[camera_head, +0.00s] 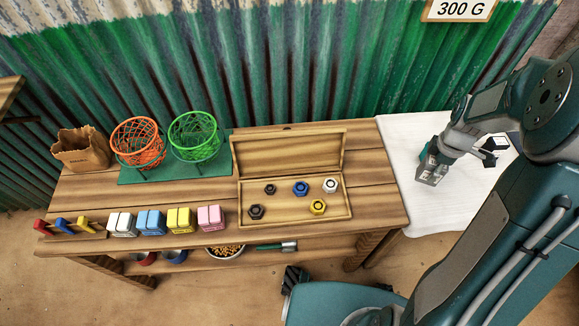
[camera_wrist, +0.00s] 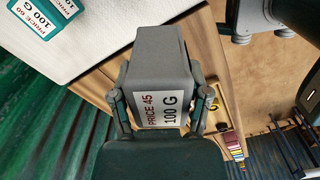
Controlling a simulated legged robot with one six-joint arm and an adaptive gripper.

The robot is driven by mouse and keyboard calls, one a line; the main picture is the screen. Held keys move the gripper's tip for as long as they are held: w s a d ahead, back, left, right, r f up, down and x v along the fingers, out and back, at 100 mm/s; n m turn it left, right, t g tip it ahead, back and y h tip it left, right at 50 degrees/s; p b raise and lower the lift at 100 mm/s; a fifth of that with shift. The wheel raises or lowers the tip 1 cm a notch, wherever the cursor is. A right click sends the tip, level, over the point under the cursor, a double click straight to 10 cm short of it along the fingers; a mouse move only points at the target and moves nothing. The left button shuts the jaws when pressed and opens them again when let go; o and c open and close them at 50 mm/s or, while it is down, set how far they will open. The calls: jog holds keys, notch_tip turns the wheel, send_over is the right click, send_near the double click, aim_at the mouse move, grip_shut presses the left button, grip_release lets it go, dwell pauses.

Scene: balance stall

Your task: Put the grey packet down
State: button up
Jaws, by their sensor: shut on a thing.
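The grey packet (camera_wrist: 158,70) fills the middle of the wrist view, its white label reading PRICE 45, 100 G. The two fingers of my gripper (camera_wrist: 160,98) are shut on its sides. In the head view, my gripper (camera_head: 427,158) reaches in from the right with the grey packet (camera_head: 432,174) at its end. The packet appears over the left part of the white table (camera_head: 455,205), near the wooden stall's edge. I cannot tell whether its underside touches the table.
Teal packets (camera_wrist: 38,18) labelled PRICE 60, 100 G lie on the white table in the wrist view. The wooden stall (camera_head: 385,190) holds an open box of nuts (camera_head: 293,215), coloured blocks (camera_head: 152,222), two wire baskets (camera_head: 137,142) and a paper bag (camera_head: 82,150).

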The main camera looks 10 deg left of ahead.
jog(key=s+r+n, duration=0.2)
jog(key=s+n, duration=0.1)
jog(key=n, duration=0.3)
send_over(374, 185)
jog(key=f, duration=0.9)
jog(key=shift+s+d+f, duration=0.2)
jog(key=shift+d+f, duration=0.1)
jog(key=shift+f, duration=0.05)
jog(key=f, duration=0.3)
jog(key=shift+w+a+f, duration=0.1)
jog(key=shift+a+f, duration=0.1)
jog(key=shift+a, duration=0.2)
jog(key=shift+f, duration=0.15)
jog(key=o, duration=1.2)
jog(key=shift+f, duration=0.1)
jog(key=shift+c, duration=0.2)
